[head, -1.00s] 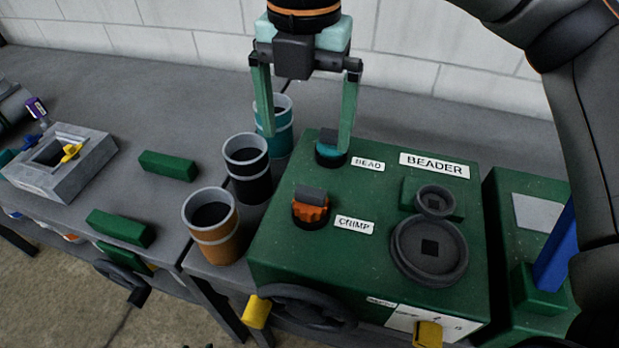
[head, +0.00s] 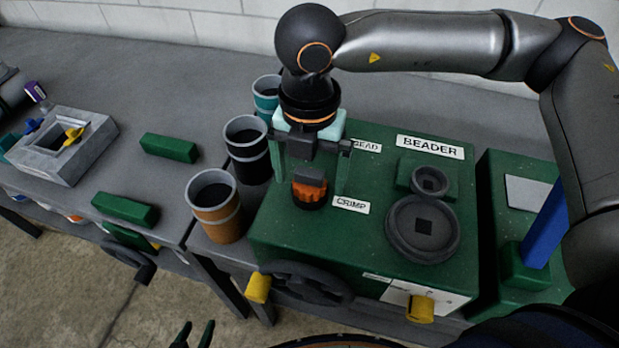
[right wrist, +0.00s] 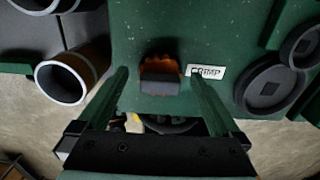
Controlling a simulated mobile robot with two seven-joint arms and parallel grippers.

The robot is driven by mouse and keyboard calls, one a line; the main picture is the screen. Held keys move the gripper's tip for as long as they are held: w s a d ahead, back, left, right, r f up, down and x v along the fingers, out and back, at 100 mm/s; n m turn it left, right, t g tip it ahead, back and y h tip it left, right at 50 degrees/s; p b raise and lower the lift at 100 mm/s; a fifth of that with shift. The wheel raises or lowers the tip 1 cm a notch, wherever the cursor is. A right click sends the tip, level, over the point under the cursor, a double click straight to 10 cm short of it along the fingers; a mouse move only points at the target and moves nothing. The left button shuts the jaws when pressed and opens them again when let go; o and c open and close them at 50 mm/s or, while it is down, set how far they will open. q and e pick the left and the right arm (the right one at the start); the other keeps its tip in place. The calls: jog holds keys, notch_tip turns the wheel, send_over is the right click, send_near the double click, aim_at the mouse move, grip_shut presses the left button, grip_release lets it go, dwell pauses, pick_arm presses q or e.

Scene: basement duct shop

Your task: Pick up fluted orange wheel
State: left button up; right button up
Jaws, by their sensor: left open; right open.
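The fluted orange wheel (head: 310,194) sits on top of the green beader machine (head: 290,238), left of the CRIMP label, with a dark grey block on top of it. In the right wrist view the wheel (right wrist: 160,68) is in the middle, partly covered by its grey block. My right gripper (head: 309,188) is open, pointing down over the wheel, its fingers to the left and right of it. I cannot tell how far down beside it the tips reach. My left gripper (head: 193,335) is open and empty at the bottom edge of the head view.
Orange (head: 217,218), black (head: 247,160) and teal (head: 266,92) cups stand left of the machine. A black handwheel (head: 305,283) is on the front. Green blocks (head: 168,148) lie on the bench.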

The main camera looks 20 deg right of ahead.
jog(key=c, duration=1.5)
